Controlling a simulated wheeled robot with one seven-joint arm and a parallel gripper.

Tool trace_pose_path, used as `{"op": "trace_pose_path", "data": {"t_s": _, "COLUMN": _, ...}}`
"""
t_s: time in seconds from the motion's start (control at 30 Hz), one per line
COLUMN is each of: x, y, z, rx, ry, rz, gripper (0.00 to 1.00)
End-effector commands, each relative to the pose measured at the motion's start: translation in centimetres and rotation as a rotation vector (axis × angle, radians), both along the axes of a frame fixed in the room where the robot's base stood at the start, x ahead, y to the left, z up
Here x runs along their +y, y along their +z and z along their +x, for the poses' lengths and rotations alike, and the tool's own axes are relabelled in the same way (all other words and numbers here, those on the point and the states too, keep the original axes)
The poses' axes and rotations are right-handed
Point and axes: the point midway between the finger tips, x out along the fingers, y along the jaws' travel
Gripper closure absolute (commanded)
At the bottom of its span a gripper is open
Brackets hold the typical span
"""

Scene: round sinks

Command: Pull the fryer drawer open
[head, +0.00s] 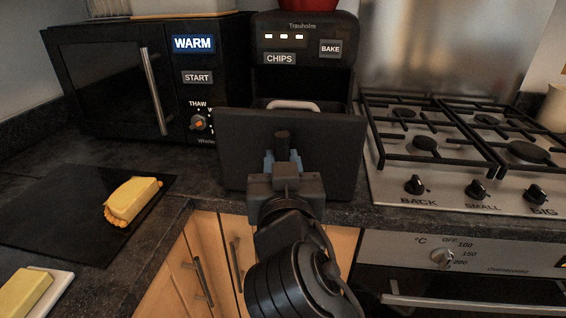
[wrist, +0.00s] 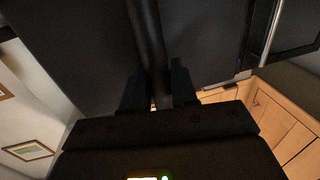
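The black fryer (head: 345,28) stands on the counter between the microwave and the hob. Its drawer (head: 340,150) stands out from the body, with a dark opening and a pale metal bar (head: 293,104) showing behind the front panel. My gripper (head: 283,160) is at the middle of the drawer front, with its fingers on either side of the upright dark drawer handle (head: 282,141). In the wrist view the handle (wrist: 149,45) runs between the two fingers (wrist: 158,92), which look closed on it. The exact finger contact is dark and hard to see.
A microwave (head: 105,85) stands to the left and a gas hob (head: 440,140) to the right, close beside the drawer. A yellow food piece (head: 132,199) lies on a dark board (head: 60,215). Wooden cabinets (head: 180,270) and an oven (head: 470,275) are below the counter.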

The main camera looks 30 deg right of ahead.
Motion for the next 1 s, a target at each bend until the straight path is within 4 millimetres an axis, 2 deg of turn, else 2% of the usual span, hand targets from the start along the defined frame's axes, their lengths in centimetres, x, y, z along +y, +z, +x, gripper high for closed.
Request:
{"op": "trace_pose_path", "data": {"t_s": 0.03, "x": 0.0, "y": 0.0, "z": 0.0, "rx": 0.001, "ry": -0.001, "rz": 0.000, "gripper": 0.69}}
{"op": "trace_pose_path", "data": {"t_s": 0.2, "x": 0.0, "y": 0.0, "z": 0.0, "rx": 0.001, "ry": 0.000, "rz": 0.000, "gripper": 0.53}}
{"op": "trace_pose_path", "data": {"t_s": 0.5, "x": 0.2, "y": -0.1, "z": -0.3, "rx": 0.000, "ry": 0.001, "rz": 0.000, "gripper": 0.53}}
{"op": "trace_pose_path", "data": {"t_s": 1.0, "x": 3.1, "y": -0.1, "z": -6.5, "rx": 0.000, "ry": 0.002, "rz": 0.000, "gripper": 0.53}}
